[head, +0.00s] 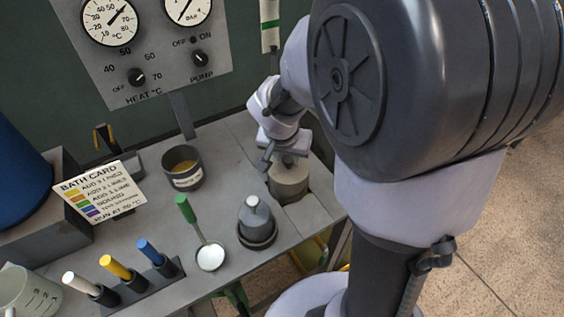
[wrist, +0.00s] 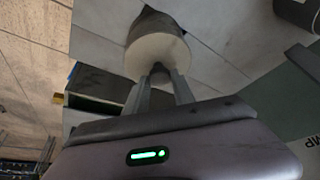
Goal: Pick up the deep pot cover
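A beige-grey round pot with a pale top (head: 289,183), which looks like the deep covered pot, stands near the right end of the bench. My gripper (head: 280,158) is directly over its top, pointing down, and hides any knob there. In the wrist view the pale round cover (wrist: 150,52) lies just beyond the fingertips (wrist: 160,74), with a darker body behind it. The two fingers show a narrow gap with something dark between their tips. I cannot tell whether they touch or grip it.
A smaller grey pot with a pale-knobbed lid (head: 255,222) stands close to the left. A dark cup (head: 183,168), green-handled ladle (head: 209,256), bath card (head: 98,194) and rack of coloured handles (head: 134,286) are further left. The control panel (head: 160,45) is behind.

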